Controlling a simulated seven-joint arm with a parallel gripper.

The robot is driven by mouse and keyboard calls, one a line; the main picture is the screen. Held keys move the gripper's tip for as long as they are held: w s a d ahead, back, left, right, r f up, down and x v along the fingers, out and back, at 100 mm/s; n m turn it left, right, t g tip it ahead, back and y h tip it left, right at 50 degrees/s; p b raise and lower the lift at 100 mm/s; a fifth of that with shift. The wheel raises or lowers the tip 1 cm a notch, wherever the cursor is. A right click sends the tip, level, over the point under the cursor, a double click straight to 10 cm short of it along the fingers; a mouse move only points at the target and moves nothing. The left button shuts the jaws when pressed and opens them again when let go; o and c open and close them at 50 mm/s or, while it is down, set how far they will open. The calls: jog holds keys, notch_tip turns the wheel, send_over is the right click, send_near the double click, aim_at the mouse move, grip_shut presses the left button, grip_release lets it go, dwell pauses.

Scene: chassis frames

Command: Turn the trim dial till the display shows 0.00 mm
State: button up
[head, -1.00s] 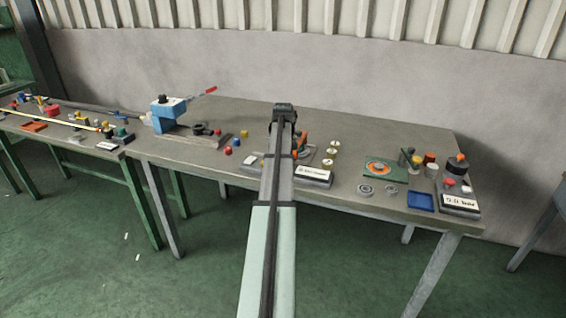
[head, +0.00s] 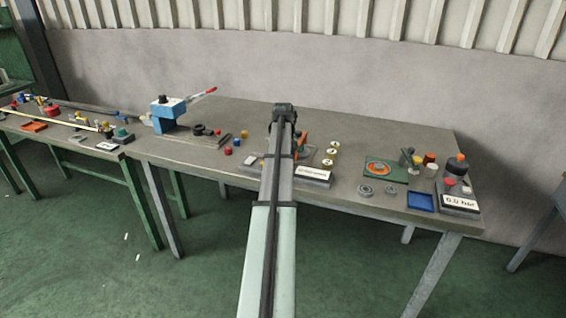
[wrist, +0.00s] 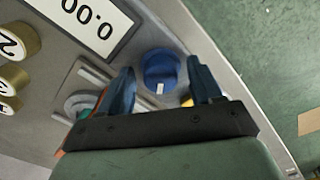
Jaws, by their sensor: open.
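The trim dial, a blue round knob (wrist: 161,66) with a white mark on its lower side, sits between the fingers of my gripper (wrist: 158,74) in the wrist view. The fingers are open, one on each side, with a small gap showing to the knob. The white display (wrist: 88,25) lies beside the knob and is cut off by the frame's top edge; the visible digits are zeros with a point. The display also shows in the head view (head: 312,173), too small to read. My arm hides the dial there.
In the wrist view, gold cylinders with numbered faces (wrist: 16,42) stand at the left. In the head view, a blue press (head: 170,112) stands left of my arm. A blue tray (head: 421,202) and a "0.0 bar" display (head: 460,203) are at the right.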

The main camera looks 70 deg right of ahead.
notch_tip(320, 180, up, 14)
dwell(0.6)
jog(key=shift+f, duration=0.1)
dwell(0.4)
